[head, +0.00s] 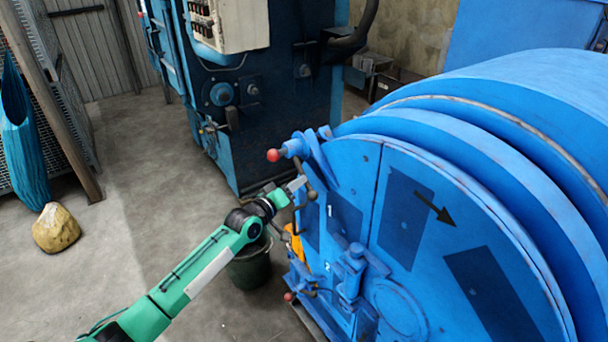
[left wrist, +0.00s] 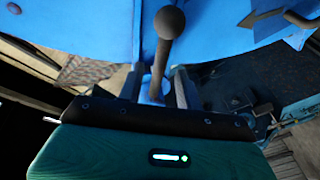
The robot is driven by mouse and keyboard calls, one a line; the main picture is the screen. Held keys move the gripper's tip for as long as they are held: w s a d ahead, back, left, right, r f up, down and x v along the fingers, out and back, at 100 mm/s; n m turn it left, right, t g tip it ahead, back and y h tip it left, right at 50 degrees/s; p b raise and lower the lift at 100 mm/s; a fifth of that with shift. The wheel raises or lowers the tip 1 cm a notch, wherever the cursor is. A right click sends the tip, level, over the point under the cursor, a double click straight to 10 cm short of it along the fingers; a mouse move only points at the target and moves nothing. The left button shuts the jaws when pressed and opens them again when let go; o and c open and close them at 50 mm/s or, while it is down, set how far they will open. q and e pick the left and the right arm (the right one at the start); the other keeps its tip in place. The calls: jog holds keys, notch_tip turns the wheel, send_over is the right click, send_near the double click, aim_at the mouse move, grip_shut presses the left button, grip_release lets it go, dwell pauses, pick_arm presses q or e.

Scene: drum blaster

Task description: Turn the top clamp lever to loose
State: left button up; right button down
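The top clamp (head: 290,150) is at the upper left edge of the blue drum door, with a red ball on one end. A dark lever with a round knob (head: 312,195) hangs from it. In the left wrist view the dark knob and stem (left wrist: 168,45) stand between the finger tips. My left gripper (head: 298,185) is at this lever, coming from the left. Its two fingers (left wrist: 158,88) are apart, with a gap beside the stem; whether either touches it I cannot tell. My right gripper is not in view.
A lower clamp with a red ball (head: 289,296) sits below on the same blue door (head: 362,190). A dark bucket (head: 250,268) stands under my left arm. A blue machine (head: 262,110) is behind. A stone (head: 57,228) lies on open floor at left.

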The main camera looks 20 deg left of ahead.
pick_arm(q)
jog(key=shift+p+x, duration=0.35)
jog(key=shift+x, duration=1.85)
jog(key=shift+c, duration=0.5)
grip_shut()
